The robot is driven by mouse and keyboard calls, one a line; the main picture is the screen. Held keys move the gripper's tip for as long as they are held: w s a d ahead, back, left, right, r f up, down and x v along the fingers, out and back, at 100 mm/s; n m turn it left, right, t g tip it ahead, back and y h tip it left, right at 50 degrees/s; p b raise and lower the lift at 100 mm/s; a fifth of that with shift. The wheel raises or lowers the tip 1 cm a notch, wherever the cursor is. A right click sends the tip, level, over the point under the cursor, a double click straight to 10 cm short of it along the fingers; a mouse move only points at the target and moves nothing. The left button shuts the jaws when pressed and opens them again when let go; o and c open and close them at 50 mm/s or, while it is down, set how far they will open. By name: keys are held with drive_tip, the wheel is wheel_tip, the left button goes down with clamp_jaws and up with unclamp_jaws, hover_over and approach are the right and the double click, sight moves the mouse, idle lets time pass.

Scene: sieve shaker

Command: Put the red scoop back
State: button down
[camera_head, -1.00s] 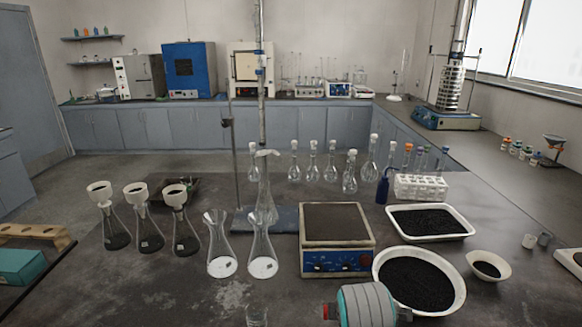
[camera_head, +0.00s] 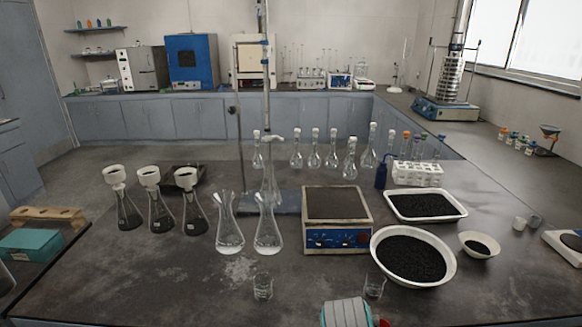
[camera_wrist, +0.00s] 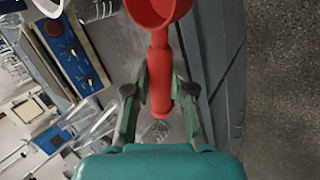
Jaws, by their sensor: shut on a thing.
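In the wrist view, my gripper (camera_wrist: 160,100) is shut on the handle of the red scoop (camera_wrist: 160,62). The scoop's round bowl is at the top of that view and is partly cut off by the frame edge. In the head view, only a small red bit of the scoop (camera_head: 383,322) shows at the bottom edge, beside my grey and teal arm end. The gripper's fingers are hidden there.
A large white bowl of black grains (camera_head: 455,262) and a white tray of black grains (camera_head: 462,210) stand on the right of the dark table. A hotplate (camera_head: 336,245), two flasks and two small glass beakers (camera_head: 263,287) are near. The front left tabletop is clear.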

drive_tip(key=s+d+f+m+g+h, duration=0.1)
drive_tip(key=f+m, duration=0.3)
drive_tip(key=f, duration=0.5)
drive_tip(key=s+d+f+m+g+h, duration=0.2)
drive_tip(key=f+m, duration=0.3)
drive_tip(key=f, duration=0.3)
drive_tip(key=s+d+f+m+g+h, duration=0.1)
drive_tip(key=s+d+f+m+g, duration=0.1)
drive_tip(key=f+m, duration=0.3)
wheel_tip(320, 180, down, 5)
drive_tip(key=shift+r+g, duration=0.15)
drive_tip(key=shift+g, duration=0.65)
